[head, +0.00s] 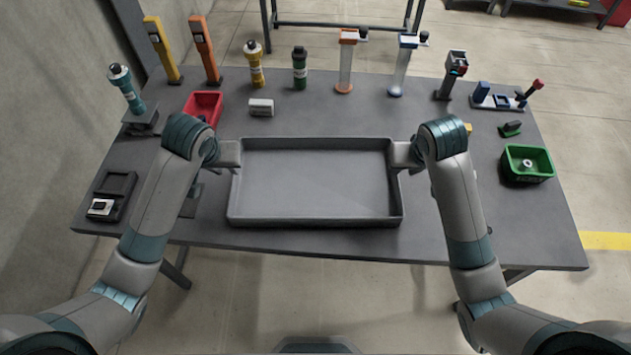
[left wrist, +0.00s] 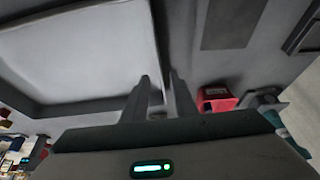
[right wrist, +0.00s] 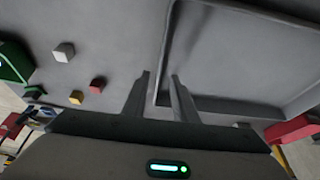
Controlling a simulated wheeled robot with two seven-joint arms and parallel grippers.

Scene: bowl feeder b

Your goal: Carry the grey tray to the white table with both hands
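The empty grey tray (head: 315,222) lies flat on the dark grey table, in the middle of the head view. My left gripper (head: 234,158) is at its left wall, and my right gripper (head: 400,156) is at its right wall, both towards the far end. In the left wrist view, the fingers (left wrist: 160,90) stand apart on either side of the tray's wall (left wrist: 155,45). In the right wrist view, the fingers (right wrist: 160,88) also stand apart, with the tray's wall (right wrist: 168,50) between them. No white table is recognisable in any view.
The dark grey table (head: 300,112) has a red bin (head: 203,107) and white block (head: 261,107) beyond the tray. A green bin (head: 527,163) is at right, a black holder (head: 112,195) at left. Several upright tools line the far edge. A concrete wall (head: 50,110) is at left.

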